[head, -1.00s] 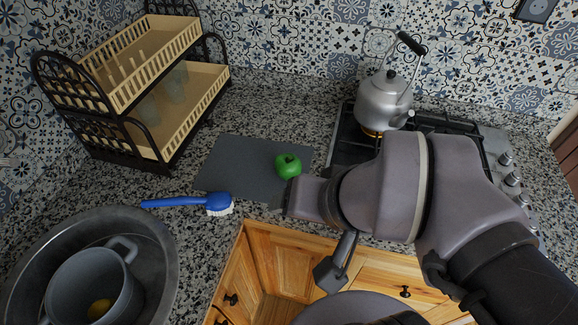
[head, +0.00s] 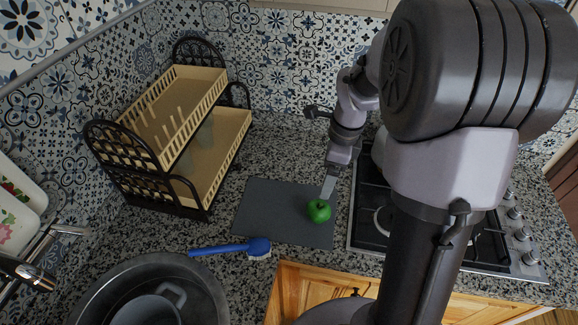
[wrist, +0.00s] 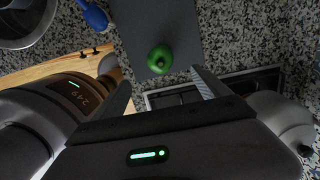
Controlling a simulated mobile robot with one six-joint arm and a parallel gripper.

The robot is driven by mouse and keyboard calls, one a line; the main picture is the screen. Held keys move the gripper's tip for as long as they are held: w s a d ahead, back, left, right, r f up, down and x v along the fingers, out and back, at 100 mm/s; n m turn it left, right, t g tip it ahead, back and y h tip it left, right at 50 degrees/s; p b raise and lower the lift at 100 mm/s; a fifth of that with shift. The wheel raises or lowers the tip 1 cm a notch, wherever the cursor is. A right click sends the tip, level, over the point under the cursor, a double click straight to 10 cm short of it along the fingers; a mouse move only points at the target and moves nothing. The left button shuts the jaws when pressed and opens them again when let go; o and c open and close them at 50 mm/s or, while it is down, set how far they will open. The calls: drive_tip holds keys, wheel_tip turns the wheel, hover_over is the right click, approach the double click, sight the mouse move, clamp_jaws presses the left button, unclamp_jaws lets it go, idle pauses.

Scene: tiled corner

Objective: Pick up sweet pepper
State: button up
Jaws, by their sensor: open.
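The green sweet pepper (head: 319,210) sits on the dark grey mat (head: 262,212) on the counter, near the mat's right side. It also shows in the wrist view (wrist: 160,59), beyond and between the fingers. My gripper (head: 328,188) is above the mat's right part, just behind the pepper in the head view. In the wrist view my gripper (wrist: 160,88) has its two fingers spread apart with nothing between them. Whether a finger touches the pepper cannot be told.
A blue brush (head: 232,248) lies in front of the mat. A two-tier dish rack (head: 170,135) stands behind left. A metal sink bowl (head: 205,290) is at the front left. A black hob (head: 366,215) lies right of the mat. The mat's left part is clear.

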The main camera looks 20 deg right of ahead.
sight(320, 205)
drive_tip(key=f+b, duration=0.1)
drive_tip(key=f, duration=0.4)
drive_tip(key=f+b, duration=0.2)
drive_tip(key=f, duration=0.3)
drive_tip(key=a+f+b, duration=0.1)
drive_tip(key=f+b, duration=0.1)
drive_tip(key=f, duration=0.4)
drive_tip(key=shift+w+f, duration=0.1)
drive_tip(key=shift+w, duration=0.25)
drive_tip(key=shift+c, duration=0.9)
drive_tip(key=c, duration=1.4)
drive_tip(key=shift+r, duration=0.25)
